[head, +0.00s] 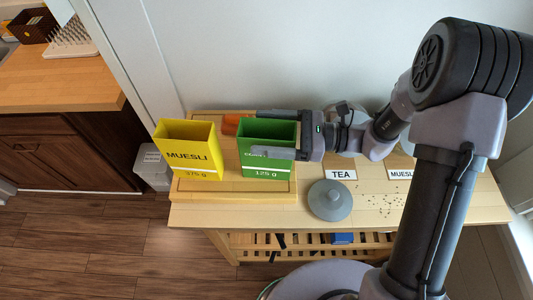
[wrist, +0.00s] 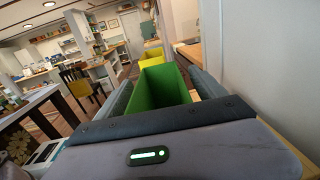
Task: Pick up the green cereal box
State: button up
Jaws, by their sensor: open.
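The green cereal box (head: 267,163) stands upright and open-topped on a wooden board, with "125 g" on its front. My gripper (head: 250,135) comes in from the right with its jaws open. One finger lies across the front of the box and the other is behind it, so the box stands between them. In the wrist view the green box (wrist: 158,88) sits between the two grey fingers. I cannot tell whether either finger touches it.
A yellow muesli box (head: 188,150) stands just left, near the board's edge. A grey round lid (head: 330,200) lies on the table (head: 400,212) at right, beside TEA and MUESLI labels and scattered crumbs. An orange object (head: 230,125) is behind the boxes. A wall closes the back.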

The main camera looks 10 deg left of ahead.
jog(key=shift+d, duration=0.1)
grip_shut()
jog(key=shift+r, duration=0.15)
notch_tip(320, 180, up, 10)
jog(key=p, duration=0.3)
dwell(0.6)
jog(key=c, duration=0.7)
grip_release()
jog(key=shift+c, duration=0.2)
grip_shut()
